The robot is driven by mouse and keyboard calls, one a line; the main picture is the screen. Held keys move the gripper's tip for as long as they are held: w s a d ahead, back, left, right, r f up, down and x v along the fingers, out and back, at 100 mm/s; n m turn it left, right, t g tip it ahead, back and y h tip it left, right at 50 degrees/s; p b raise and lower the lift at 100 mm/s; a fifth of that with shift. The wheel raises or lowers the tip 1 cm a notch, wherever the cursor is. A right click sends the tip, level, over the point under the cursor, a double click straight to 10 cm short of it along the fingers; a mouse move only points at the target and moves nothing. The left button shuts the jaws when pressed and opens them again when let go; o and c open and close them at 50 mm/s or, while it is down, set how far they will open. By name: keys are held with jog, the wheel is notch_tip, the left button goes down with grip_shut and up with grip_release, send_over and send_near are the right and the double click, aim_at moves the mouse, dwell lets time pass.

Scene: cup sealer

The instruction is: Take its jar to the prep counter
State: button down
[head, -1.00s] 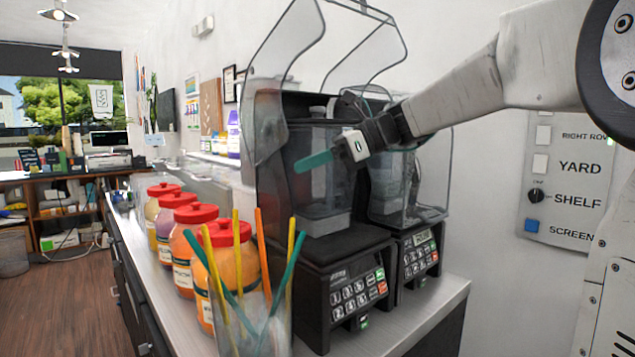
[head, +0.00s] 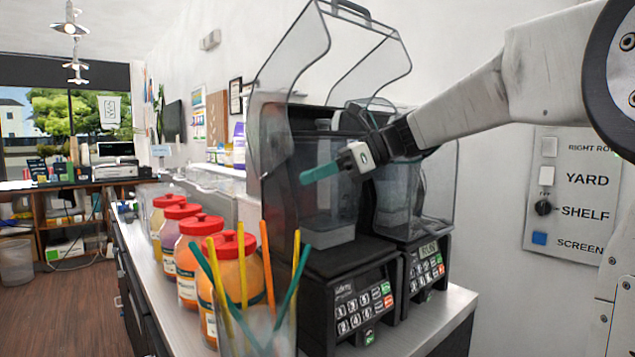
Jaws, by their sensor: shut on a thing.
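The clear blender jar (head: 330,205) with a grey bottom stands upright in the left blender (head: 352,300), whose hood (head: 280,130) is raised. My gripper (head: 320,172) comes in from the right at the jar's upper part. Its teal finger lies across the front of the jar, and the gripper is shut on the jar. The other finger is hidden behind it. I cannot tell if the jar's bottom touches the blender base. The prep counter cannot be told apart for sure in this view.
A second blender (head: 428,265) stands close on the right. Red-lidded jars (head: 238,275) line the steel counter (head: 455,310) to the left. A clear cup of straws (head: 262,330) stands in front. A switch panel (head: 575,195) is on the right wall. Wooden floor (head: 75,310) is open at left.

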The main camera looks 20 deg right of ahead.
jog(key=s+d+r, duration=0.1)
jog(key=s+r, duration=0.3)
jog(key=s, duration=0.4)
jog(key=s+d+r, duration=0.2)
jog(key=s+r, duration=0.2)
jog(key=s, duration=0.3)
jog(key=shift+s, duration=0.35)
dwell(0.5)
jog(key=shift+r, duration=0.1)
jog(key=shift+s+a, duration=0.1)
